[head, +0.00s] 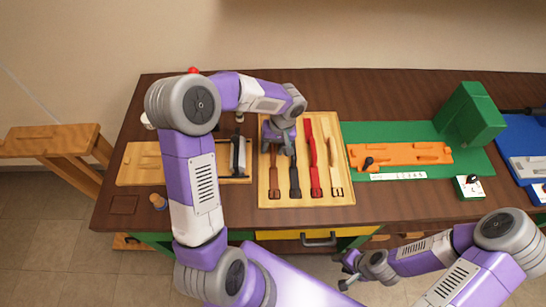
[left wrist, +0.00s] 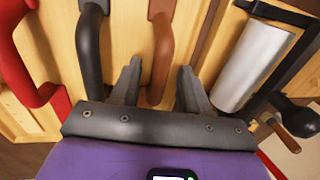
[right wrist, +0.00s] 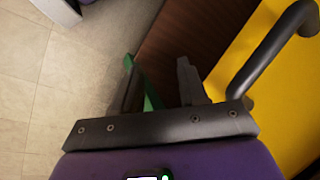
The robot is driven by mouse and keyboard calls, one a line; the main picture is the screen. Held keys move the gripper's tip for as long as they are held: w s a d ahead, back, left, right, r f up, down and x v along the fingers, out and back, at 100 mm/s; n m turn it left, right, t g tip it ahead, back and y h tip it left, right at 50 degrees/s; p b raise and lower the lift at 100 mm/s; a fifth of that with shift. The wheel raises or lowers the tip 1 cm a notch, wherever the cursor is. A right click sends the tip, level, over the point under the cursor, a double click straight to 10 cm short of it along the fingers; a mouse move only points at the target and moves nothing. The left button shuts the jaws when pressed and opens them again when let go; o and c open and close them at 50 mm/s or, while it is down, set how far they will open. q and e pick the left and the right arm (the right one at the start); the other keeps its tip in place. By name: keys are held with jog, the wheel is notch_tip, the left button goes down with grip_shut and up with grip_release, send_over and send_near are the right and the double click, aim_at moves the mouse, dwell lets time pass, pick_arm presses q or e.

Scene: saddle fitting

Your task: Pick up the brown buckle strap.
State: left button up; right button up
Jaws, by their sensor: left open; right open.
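The brown buckle strap (head: 274,175) lies on the light wooden tray (head: 347,200), leftmost of the straps in the head view. My left gripper (head: 279,150) is over the strap's far part and hides some of it. In the left wrist view the open fingers of my left gripper (left wrist: 158,85) stand either side of the brown strap (left wrist: 161,50), with nothing held. I cannot tell how far the fingertips are above the tray. My right gripper (head: 346,276) is open and empty, low in front of the bench, and shows in the right wrist view (right wrist: 158,80).
A black strap (head: 295,178), a red strap (head: 315,170) and a cream strap (head: 333,165) lie right of the brown one. A holder with a silver cylinder (left wrist: 255,65) stands close on its other side. A green mat (head: 400,132) with an orange piece (head: 400,154) is further right.

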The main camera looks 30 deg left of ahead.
pick_arm(q)
jog(key=shift+f, duration=0.45)
grip_shut()
